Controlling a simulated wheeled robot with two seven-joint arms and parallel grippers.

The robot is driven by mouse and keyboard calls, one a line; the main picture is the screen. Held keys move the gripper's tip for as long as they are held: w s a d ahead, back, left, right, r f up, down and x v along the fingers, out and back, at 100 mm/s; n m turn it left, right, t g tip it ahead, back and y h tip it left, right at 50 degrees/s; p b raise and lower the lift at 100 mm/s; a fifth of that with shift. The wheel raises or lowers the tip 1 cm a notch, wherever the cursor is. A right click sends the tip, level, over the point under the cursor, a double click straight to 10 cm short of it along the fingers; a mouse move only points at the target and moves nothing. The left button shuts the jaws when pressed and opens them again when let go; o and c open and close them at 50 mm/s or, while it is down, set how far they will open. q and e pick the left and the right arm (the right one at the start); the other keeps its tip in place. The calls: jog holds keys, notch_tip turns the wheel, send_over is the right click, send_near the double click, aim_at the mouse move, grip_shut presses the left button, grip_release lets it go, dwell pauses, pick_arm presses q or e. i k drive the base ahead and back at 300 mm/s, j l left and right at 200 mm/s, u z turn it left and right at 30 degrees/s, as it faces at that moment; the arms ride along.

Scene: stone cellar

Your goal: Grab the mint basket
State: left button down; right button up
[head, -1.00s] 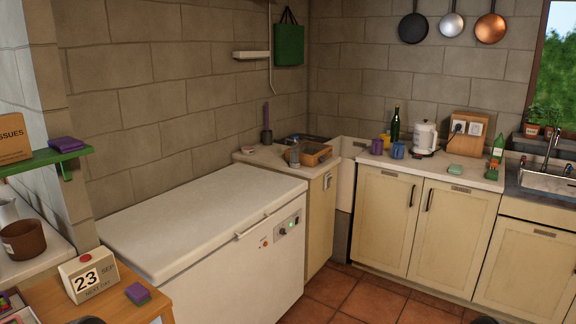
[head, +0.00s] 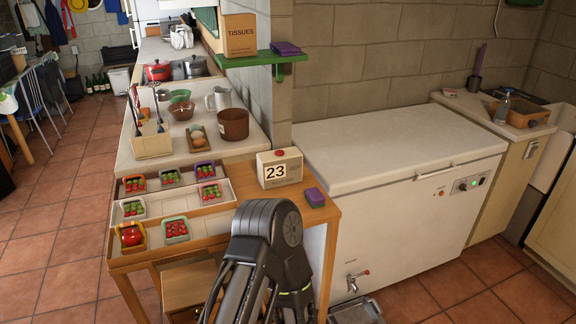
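The mint basket (head: 176,230) has a pale green rim and holds small red and green fruit. It stands in the front part of the wooden display table at the left, right of a yellow-orange basket (head: 131,237) with a larger red item. Other small fruit baskets stand behind it, among them a purple-rimmed one (head: 203,169) and a whitish one (head: 132,208). A black arm link of mine rises at bottom centre, right of the mint basket and apart from it. Neither gripper shows.
A day calendar (head: 279,168) and a purple sponge (head: 315,197) sit on the wooden table (head: 240,181), right of the baskets. A white chest freezer (head: 400,150) stands to the right. A brown pot (head: 233,124) is on the counter behind. Tiled floor is open at left.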

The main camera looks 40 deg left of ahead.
aim_at(175, 232)
jog(key=k+j+u, duration=0.2)
jog(key=u, duration=1.65)
